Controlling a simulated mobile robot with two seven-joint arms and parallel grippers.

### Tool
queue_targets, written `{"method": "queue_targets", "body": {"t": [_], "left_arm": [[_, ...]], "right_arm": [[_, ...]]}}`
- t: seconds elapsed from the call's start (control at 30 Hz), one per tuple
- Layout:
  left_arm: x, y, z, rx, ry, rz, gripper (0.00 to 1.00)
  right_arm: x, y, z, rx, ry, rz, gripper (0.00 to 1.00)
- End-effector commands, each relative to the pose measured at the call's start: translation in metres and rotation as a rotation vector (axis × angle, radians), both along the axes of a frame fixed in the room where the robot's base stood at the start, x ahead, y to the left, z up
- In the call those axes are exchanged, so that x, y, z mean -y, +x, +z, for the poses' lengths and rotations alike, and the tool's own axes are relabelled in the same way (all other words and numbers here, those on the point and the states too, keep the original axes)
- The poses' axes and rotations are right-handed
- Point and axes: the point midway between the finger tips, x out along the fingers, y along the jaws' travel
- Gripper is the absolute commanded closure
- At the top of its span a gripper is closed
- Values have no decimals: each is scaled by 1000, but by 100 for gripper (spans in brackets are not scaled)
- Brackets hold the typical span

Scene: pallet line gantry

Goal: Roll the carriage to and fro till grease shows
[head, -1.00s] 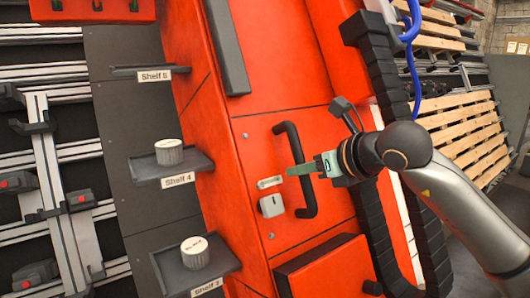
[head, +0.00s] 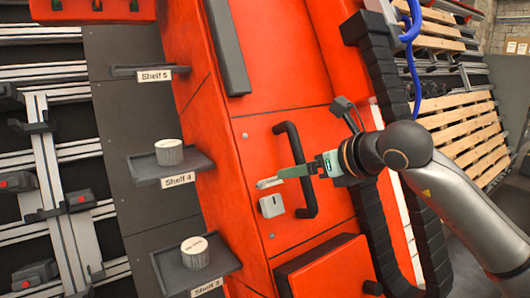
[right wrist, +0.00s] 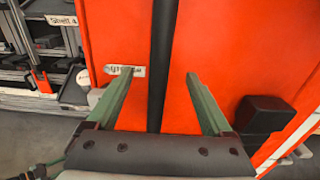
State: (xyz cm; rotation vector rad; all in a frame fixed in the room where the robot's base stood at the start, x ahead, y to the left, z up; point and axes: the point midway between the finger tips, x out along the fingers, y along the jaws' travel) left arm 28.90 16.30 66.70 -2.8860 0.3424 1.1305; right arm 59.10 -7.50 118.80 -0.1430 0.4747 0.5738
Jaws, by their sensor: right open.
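The carriage (head: 232,140) appears to be the large orange-red body, tilted in the head view. A black bar handle (head: 290,142) stands on its face. My right gripper (head: 278,175) reaches in from the right at the handle's middle. In the right wrist view its two green fingers (right wrist: 159,78) are apart, with the dark handle bar (right wrist: 163,50) between them and a gap on each side. No grease is discernible. My left gripper is not in view.
A small white block (head: 271,205) and a partly covered white plate (head: 265,183) sit left of the handle. Round tins stand on Shelf 4 (head: 150,166) and Shelf 3 (head: 172,272). Black cable chain (head: 384,85) runs down the right. Wooden pallets (head: 460,120) stand behind.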

Motion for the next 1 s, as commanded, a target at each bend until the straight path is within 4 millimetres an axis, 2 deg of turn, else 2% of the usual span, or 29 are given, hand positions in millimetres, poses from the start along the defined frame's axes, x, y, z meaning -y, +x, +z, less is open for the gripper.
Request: {"method": "queue_targets", "body": {"t": [0.27, 1.0], "left_arm": [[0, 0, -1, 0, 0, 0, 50], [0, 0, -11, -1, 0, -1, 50]], "right_arm": [[2, -3, 2, 2, 0, 0, 15], [39, -58, 37, 2, 1, -1, 15]]}}
